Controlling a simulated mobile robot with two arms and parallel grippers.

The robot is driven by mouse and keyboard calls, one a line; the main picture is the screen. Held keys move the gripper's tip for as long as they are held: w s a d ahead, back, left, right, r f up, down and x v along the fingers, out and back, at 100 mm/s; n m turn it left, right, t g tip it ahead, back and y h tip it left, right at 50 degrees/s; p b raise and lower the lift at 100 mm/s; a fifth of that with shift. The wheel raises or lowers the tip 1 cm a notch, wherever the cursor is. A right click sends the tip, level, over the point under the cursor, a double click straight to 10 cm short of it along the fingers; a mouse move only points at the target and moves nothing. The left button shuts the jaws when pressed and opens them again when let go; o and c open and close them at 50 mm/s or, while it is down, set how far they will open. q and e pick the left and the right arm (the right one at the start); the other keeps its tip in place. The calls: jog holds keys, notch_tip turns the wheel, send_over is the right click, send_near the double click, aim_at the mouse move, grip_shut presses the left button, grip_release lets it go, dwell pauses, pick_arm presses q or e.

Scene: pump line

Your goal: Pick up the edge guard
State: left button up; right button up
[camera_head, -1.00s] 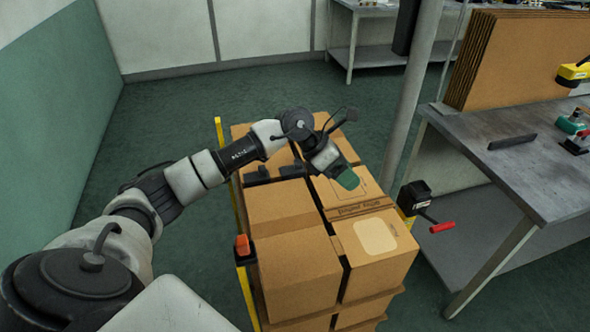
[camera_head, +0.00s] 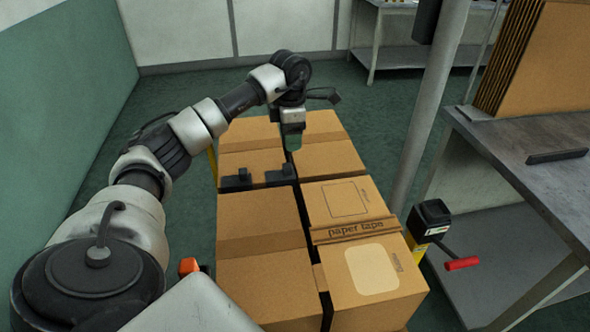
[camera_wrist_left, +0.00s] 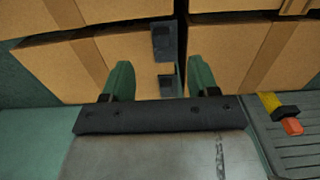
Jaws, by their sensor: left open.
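A dark grey piece with two raised blocks, which looks like the edge guard (camera_head: 237,181), lies across the tops of the left boxes near the middle seam. In the left wrist view the dark piece (camera_wrist_left: 163,42) shows between and beyond the fingers. My left gripper (camera_head: 292,143) points down with green fingertips, just behind and right of the piece in the head view. In the wrist view its fingers (camera_wrist_left: 159,82) are apart, with nothing clearly held. I cannot tell their height above the boxes. My right gripper is not in view.
Several cardboard boxes (camera_head: 262,284) form the stack under my arm. A black device with a red handle (camera_head: 462,264) stands at its right. A grey post (camera_head: 428,120) rises behind it. A workbench (camera_head: 530,138) at right carries a dark bar (camera_head: 557,156) and cardboard sheets.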

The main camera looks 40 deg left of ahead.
aim_at(290, 165)
pick_arm(q)
jog(key=f, duration=0.1)
jog(key=s+f, duration=0.1)
jog(key=f, duration=0.1)
jog(key=shift+f, duration=0.6)
jog(key=shift+w+f, duration=0.1)
jog(key=shift+f, duration=0.15)
jog(key=shift+w+f, duration=0.1)
jog(key=shift+f, duration=0.25)
notch_tip(290, 165, down, 4)
jog(key=shift+w+r, duration=0.1)
jog(key=shift+r, duration=0.15)
jog(key=shift+f, duration=0.45)
jog(key=shift+r, duration=0.1)
jog(key=c, duration=1)
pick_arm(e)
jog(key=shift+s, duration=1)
